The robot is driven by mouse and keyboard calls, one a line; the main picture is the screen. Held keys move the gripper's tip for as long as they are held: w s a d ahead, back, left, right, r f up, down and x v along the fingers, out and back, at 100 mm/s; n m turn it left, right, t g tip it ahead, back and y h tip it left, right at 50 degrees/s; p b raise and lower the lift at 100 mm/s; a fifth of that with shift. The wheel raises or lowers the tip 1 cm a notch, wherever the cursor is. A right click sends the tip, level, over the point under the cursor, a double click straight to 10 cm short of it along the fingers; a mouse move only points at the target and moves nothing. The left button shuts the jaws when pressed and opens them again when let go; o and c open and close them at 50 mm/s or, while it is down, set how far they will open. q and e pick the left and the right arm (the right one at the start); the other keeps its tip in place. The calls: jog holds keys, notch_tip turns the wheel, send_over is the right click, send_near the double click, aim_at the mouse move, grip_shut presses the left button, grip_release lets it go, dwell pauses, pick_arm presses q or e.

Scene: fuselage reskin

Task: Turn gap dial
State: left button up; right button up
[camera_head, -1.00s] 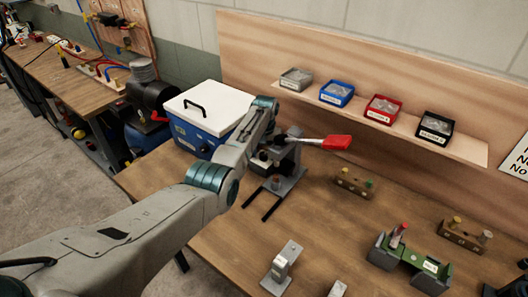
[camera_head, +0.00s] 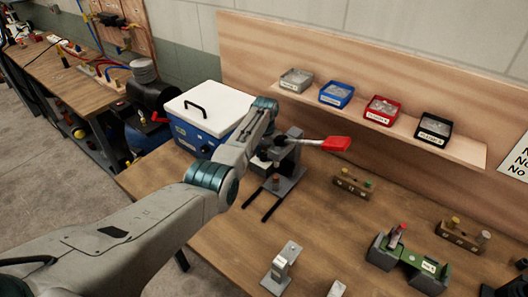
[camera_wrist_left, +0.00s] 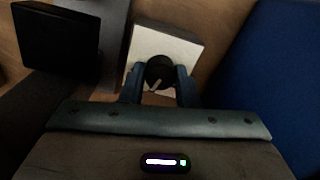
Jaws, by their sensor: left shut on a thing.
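In the left wrist view the dial (camera_wrist_left: 158,68) is a round black knob with a pale pointer mark, on a white square plate (camera_wrist_left: 185,50). My left gripper (camera_wrist_left: 160,78) has one finger on each side of the knob and is shut on it. In the head view my left forearm reaches between the blue box and the grey bench press (camera_head: 284,182) with a red-handled lever (camera_head: 336,144). The dial and my left fingertips are hidden or unclear there. My right gripper is not in view.
A blue box with a white lid (camera_head: 212,100) stands left of the press. Small bins sit on a shelf (camera_head: 460,151) behind. Peg blocks and a green fixture (camera_head: 405,260) stand at the right. Bare bench top (camera_head: 325,225) lies between.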

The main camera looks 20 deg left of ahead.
aim_at(264, 155)
pick_arm(q)
jog(key=m+p, duration=0.1)
jog(key=m, duration=0.3)
jog(key=shift+r+m, duration=0.1)
jog(key=shift+m, duration=0.2)
jog(key=m, duration=0.3)
jog(key=shift+p, duration=0.35)
jog(key=shift+m, duration=0.9)
jog(key=o, duration=1)
jog(key=shift+c, duration=0.2)
jog(key=shift+r, duration=0.25)
notch_tip(264, 155, up, 10)
jog(key=b, duration=0.2)
